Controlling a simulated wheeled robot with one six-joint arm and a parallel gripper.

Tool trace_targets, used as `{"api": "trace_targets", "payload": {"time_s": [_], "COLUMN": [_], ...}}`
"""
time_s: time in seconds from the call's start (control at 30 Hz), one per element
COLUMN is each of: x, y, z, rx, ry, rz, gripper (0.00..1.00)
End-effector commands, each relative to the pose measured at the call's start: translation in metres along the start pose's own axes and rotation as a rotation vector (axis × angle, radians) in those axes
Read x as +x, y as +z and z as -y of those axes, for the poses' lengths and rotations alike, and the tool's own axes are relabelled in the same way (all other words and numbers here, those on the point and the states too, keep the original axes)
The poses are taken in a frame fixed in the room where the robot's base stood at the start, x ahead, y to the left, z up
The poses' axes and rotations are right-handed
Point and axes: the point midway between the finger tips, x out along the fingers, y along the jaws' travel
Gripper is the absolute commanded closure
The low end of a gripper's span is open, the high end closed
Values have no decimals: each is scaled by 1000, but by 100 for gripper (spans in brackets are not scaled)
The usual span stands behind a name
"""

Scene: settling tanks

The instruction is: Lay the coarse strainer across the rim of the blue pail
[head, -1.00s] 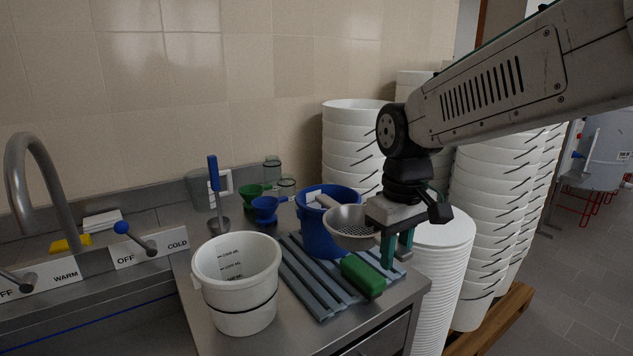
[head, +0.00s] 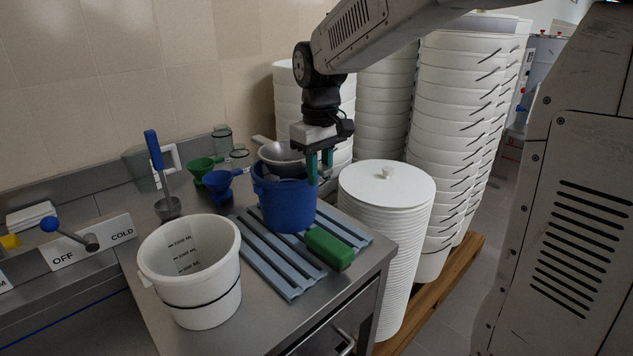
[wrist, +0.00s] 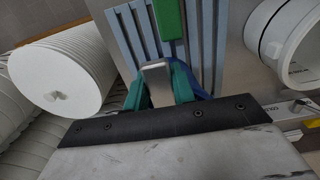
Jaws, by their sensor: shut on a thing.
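The coarse strainer (head: 280,153) is a grey metal bowl with a handle pointing to the back left. In the head view it is over the blue pail (head: 284,207), toward the back of its rim. I cannot tell whether it touches the rim. My gripper (head: 319,166), with green fingers, is at the pail's right side, shut on the strainer's edge. In the wrist view a pale metal tab of the strainer (wrist: 156,75) shows between the fingers, and a sliver of the blue pail shows behind them. The bowl is hidden there.
The pail stands on a grey-blue slatted rack (head: 277,262) beside a green block (head: 329,248). A white bucket (head: 196,287) stands front left. White bucket stacks and a lidded stack (head: 387,190) crowd the right.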

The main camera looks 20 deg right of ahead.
Motion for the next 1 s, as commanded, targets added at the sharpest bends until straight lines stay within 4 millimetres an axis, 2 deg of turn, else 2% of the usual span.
{"api": "trace_targets", "payload": {"time_s": [0.07, 0.2, 0.43, 0.63, 0.67, 0.7, 0.73, 1.0], "x": [1, 5, 35, 37, 37, 37, 37, 36], "y": [-8, -12, -12, -12, -12, -12, -12, -12], "z": [-3, -5, -4, -4, -4, -4, -4, -4], "rx": [0, 0, 0, 0, 0, 0, 0, 0], "ry": [0, 0, 0, 0, 0, 0, 0, 0], "rz": [0, 0, 1, 0, 1, 1, 1, 0], "gripper": [100, 100, 100, 100, 70, 58, 53, 53]}}
